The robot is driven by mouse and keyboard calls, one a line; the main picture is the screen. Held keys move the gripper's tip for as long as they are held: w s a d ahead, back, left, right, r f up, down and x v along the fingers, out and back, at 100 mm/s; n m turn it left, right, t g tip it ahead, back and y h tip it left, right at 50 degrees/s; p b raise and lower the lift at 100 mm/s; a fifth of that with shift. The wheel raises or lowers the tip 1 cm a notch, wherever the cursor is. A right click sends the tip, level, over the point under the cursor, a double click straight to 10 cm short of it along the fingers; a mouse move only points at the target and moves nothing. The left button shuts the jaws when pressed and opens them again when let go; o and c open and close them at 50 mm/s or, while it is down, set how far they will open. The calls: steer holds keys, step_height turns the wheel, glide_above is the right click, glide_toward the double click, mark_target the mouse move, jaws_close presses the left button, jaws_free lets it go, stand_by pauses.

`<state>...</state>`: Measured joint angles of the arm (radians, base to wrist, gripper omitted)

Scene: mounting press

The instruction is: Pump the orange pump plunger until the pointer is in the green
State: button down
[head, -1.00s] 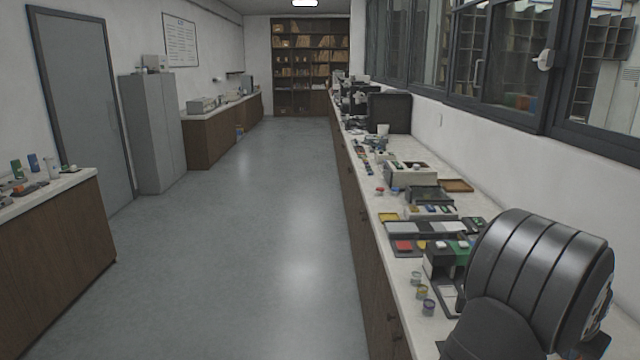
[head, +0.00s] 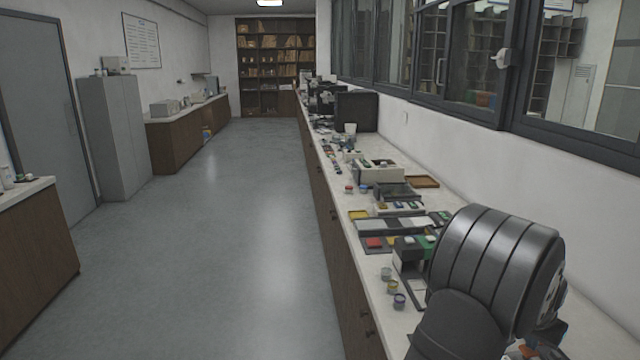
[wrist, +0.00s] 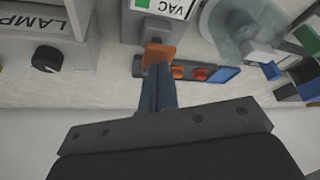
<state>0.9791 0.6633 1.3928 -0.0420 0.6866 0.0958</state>
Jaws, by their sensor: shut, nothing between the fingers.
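The orange pump plunger (wrist: 160,53) shows at the upper middle of the wrist view, just below a grey housing marked VAC (wrist: 168,9) with a green patch. My gripper (wrist: 157,72) is shut and empty. Its blue-grey fingertips point at the plunger and overlap its lower edge in the picture; I cannot tell whether they touch it. In the head view my dark arm covers the lower right, and the gripper is not seen there.
In the wrist view a box marked LAMP with a black knob (wrist: 46,59) stands at left. A strip with red parts (wrist: 200,74) lies right of the plunger, and a clear round vessel (wrist: 240,28) stands at upper right. The long bench (head: 372,290) carries several trays and jars.

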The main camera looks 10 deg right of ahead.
steer(key=shift+f, duration=1.1)
steer(key=shift+r, duration=1.55)
steer(key=shift+f, duration=0.1)
stand_by(0.7)
stand_by(0.5)
steer(key=shift+f, duration=1.45)
steer(key=shift+r, duration=1.8)
